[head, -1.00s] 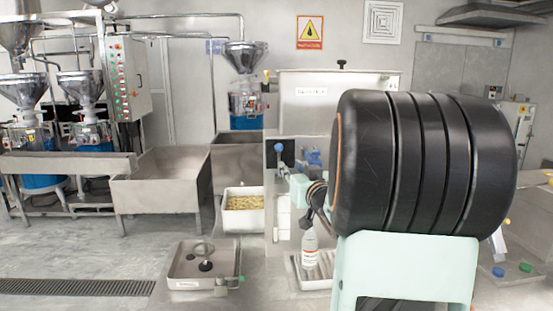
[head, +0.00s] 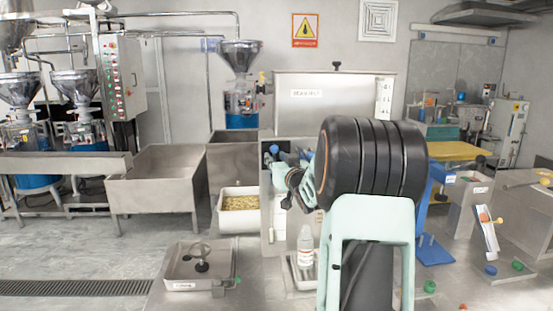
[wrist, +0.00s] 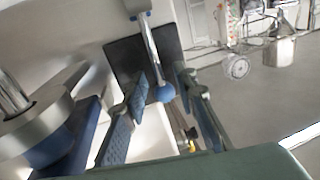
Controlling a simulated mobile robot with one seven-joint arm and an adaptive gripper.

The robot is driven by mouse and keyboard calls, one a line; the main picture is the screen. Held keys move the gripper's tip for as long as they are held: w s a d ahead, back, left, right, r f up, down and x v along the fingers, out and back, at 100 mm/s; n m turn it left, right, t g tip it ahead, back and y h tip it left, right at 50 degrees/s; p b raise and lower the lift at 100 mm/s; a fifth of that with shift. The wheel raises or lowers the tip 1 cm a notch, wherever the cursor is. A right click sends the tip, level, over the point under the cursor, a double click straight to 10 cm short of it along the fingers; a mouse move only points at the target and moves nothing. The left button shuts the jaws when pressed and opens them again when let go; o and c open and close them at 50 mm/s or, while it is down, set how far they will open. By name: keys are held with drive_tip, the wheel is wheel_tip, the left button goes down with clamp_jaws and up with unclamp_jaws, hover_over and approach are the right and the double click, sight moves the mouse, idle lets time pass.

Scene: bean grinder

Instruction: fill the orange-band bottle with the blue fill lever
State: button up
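A white bottle (head: 305,246) with an orange-red band stands upright on a small tray (head: 290,272) beside the steel dispenser. The blue fill lever's ball knob (head: 274,149) shows at the dispenser's upper left. In the wrist view, a silver rod ends in a blue ball (wrist: 165,93) that appears between my two finger pads. My gripper (wrist: 167,82) is open, with a gap around the ball; I cannot tell whether either pad touches it. In the head view my gripper (head: 295,180) is in front of the dispenser, above the bottle, partly hidden by my arm.
The steel dispenser (head: 310,102) stands behind my arm. A bin of beans (head: 238,219) is at its left, and a steel tray with a round handle (head: 196,268) is at front left. A blue stand (head: 434,248) and small caps (head: 517,265) are at right.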

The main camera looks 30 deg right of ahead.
drive_tip(key=shift+c, duration=0.2)
clamp_jaws()
drive_tip(key=shift+r, duration=0.1)
